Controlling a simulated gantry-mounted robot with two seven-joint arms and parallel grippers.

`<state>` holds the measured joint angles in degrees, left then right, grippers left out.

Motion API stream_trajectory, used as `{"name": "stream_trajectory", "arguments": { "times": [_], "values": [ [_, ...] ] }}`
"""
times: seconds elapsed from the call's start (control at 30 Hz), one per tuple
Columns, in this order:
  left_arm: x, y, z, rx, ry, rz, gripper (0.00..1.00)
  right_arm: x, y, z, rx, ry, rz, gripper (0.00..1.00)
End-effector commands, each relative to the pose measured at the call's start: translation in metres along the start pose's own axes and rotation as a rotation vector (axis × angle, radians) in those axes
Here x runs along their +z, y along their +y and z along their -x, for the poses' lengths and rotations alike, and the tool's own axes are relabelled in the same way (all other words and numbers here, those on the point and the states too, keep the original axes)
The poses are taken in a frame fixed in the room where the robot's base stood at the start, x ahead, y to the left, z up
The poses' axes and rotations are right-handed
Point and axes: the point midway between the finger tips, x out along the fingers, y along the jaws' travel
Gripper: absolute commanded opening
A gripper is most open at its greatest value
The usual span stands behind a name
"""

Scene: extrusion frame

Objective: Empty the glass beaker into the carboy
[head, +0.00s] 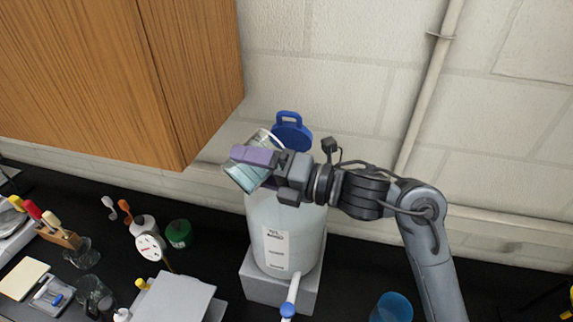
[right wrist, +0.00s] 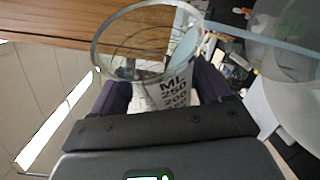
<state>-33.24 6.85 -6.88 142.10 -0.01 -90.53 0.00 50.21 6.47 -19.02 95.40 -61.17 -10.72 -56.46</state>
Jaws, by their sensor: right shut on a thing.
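The glass beaker (head: 240,178) is tilted high up, with pale bluish liquid seeming to show in it. My right gripper (head: 262,162) is shut on the beaker, its purple fingers on the glass. In the right wrist view the beaker's round rim and ML marks (right wrist: 174,88) show between the fingers (right wrist: 165,95). The carboy (head: 300,245) is a whitish jug with a label, below and right of the beaker. A blue lid with a loop handle (head: 291,133) shows behind my gripper. The carboy's mouth is hidden by my gripper. My left gripper is not in view.
The carboy stands on a grey block (head: 258,288) with a blue-tipped spigot (head: 289,304) in front. A wooden cabinet (head: 130,75) hangs at upper left. Bottles, glassware and tools crowd the black bench at left. A blue cup (head: 392,308) stands at right.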

Motion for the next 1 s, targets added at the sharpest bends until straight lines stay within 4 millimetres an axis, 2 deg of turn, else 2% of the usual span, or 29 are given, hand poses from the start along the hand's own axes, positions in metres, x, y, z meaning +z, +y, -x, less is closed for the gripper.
{"name": "stream_trajectory", "arguments": {
  "times": [1.0],
  "values": [
    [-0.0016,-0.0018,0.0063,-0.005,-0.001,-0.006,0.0,0.0105,0.0047,0.0038,0.046,-0.017,-0.11,0.44]
  ]
}}
